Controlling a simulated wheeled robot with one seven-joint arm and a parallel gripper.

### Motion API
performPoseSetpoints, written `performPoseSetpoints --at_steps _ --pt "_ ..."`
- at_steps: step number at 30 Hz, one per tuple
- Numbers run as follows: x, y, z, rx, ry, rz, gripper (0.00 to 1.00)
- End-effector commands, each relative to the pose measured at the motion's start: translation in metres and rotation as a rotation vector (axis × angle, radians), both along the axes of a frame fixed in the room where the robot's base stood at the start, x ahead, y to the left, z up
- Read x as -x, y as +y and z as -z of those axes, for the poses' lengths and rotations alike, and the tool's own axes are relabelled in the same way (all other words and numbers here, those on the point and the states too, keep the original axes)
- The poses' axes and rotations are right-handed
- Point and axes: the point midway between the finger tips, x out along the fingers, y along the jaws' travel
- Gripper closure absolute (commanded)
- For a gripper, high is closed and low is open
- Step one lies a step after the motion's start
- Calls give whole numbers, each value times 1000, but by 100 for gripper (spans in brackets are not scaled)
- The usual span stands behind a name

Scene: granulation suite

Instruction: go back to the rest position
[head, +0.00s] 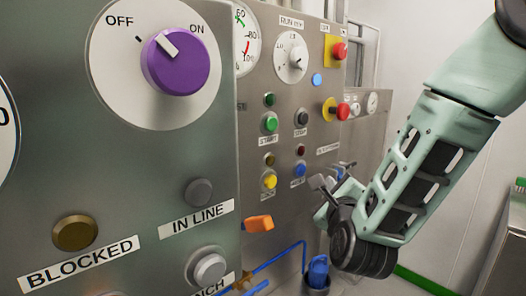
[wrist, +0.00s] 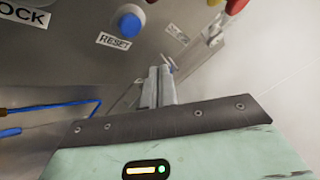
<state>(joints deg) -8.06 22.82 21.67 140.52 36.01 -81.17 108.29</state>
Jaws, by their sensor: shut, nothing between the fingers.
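My gripper (head: 328,186) is near the panel at the right of the head view, at the end of my pale green arm. In the wrist view my gripper (wrist: 160,75) shows its two fingers side by side, shut with nothing between them. Part of it is hidden behind my wrist in the head view. The fingertips look close to the panel's right edge, below the red buttons; I cannot tell the exact gap.
The steel panel (head: 300,217) carries a purple knob (head: 178,62), several buttons and a red emergency button (head: 340,50). A blue RESET button (wrist: 131,23) is near my fingers in the wrist view. An orange lever (head: 259,223) sticks out low. White wall lies right.

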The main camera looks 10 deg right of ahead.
Motion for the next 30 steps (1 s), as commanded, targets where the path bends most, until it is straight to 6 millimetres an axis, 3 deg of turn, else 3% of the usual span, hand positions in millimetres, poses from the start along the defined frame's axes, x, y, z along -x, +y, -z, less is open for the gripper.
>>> performPoseSetpoints --at_steps 4,8,14,18,28,29,30 --pt "-2 -7 20 279 194 -98 100" --pt "8 -16 46 623 404 -265 100" --pt "51 -44 84 1141 672 -615 100" --pt "91 -68 102 1424 792 -891 100" --pt "179 -117 114 1783 886 -1476 100" --pt "185 -115 110 1805 875 -1526 100" --pt "187 -94 95 1829 832 -1562 100"
